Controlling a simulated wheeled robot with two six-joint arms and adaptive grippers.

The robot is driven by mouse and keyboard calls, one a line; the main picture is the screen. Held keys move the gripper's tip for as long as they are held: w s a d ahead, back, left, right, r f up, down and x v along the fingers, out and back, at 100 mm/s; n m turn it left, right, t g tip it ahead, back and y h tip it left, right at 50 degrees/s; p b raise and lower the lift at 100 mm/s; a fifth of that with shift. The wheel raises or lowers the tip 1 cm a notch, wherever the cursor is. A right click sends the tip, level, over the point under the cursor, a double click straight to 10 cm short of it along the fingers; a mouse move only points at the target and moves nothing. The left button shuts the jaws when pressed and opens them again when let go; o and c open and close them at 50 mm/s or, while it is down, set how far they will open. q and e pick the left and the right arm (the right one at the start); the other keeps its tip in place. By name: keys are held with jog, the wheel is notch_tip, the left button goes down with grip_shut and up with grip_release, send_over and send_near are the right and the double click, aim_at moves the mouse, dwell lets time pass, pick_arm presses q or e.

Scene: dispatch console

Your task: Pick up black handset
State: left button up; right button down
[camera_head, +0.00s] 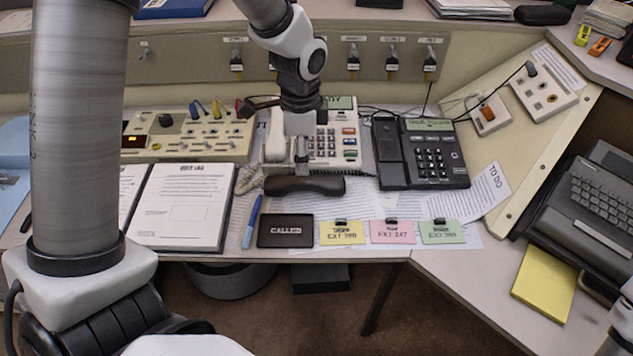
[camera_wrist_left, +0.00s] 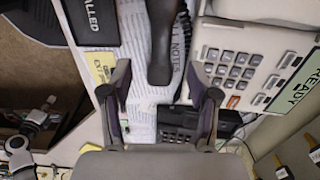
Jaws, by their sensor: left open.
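The black handset (camera_head: 318,186) lies crosswise on papers in front of a cream desk phone (camera_head: 349,148) in the head view. My left gripper (camera_head: 302,165) is over it, its lower parts covering some of the handset's upper edge. In the left wrist view the handset (camera_wrist_left: 161,40) points down between the two spread fingers of my left gripper (camera_wrist_left: 163,88); no grip shows. A coiled cord (camera_wrist_left: 184,30) runs beside it. Part of my right arm shows at the lower left of that view, with its gripper (camera_wrist_left: 45,108) too small to read.
A black desk phone (camera_head: 434,155) stands to the right. A "CALLED" plate (camera_head: 285,231) and coloured cards (camera_head: 392,232) line the front edge. A switch panel (camera_head: 190,134) stands behind the binder.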

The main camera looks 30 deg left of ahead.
aim_at(304, 179)
pick_arm(q)
jog(key=shift+w+f, duration=0.2)
jog(key=shift+f, duration=0.4)
notch_tip(304, 179, down, 7)
jog(key=shift+f+b, duration=0.2)
jog(key=shift+b, duration=0.4)
jog(key=shift+s+r, duration=0.1)
jog(key=shift+c, duration=1)
grip_shut()
